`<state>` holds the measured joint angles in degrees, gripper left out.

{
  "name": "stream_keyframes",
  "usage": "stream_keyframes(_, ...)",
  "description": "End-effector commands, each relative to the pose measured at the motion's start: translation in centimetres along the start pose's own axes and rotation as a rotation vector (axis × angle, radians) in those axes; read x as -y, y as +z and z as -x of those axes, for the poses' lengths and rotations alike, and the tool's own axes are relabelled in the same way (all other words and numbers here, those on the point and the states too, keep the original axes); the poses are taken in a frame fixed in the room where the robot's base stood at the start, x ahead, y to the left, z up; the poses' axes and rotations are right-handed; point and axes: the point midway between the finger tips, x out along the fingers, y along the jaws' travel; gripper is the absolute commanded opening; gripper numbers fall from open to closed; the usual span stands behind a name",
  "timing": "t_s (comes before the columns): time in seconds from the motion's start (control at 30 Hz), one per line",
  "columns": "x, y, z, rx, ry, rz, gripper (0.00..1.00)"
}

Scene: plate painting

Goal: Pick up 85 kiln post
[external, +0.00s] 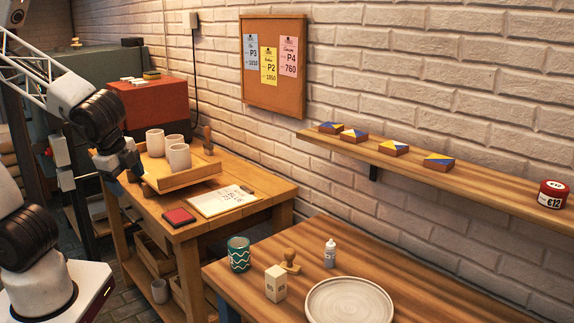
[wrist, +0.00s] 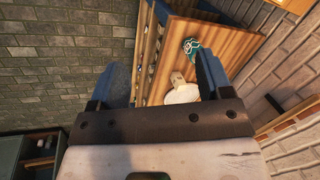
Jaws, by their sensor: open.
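The kiln post (external: 276,283) is a small cream block with a dark mark on its front, too small to read surely. It stands upright on the wooden table (external: 225,270) at the lower middle of the external view. My gripper (external: 128,172) is far to its left, beside the wooden tray on the other bench, with its fingers partly hard to make out there. In the wrist view my gripper (wrist: 159,62) shows two blue fingers spread apart with nothing held between them. A pale block, likely the post (wrist: 177,78), shows small and distant between them.
Near the post stand a teal patterned cup (external: 239,254), a wooden stamp (external: 290,261), a white bottle (external: 330,254) and a round plate (external: 349,302). The tray (external: 200,178) holds several cups. A shelf (external: 470,185) runs along the brick wall above the table.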

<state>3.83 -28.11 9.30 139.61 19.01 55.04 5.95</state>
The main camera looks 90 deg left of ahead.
Motion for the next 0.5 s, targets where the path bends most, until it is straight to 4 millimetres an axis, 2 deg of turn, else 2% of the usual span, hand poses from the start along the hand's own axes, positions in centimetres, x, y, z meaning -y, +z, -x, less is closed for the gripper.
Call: stream_keyframes(0.5, 3.4, -9.4, -6.3, 0.214, -0.312, -0.55, 0.72)
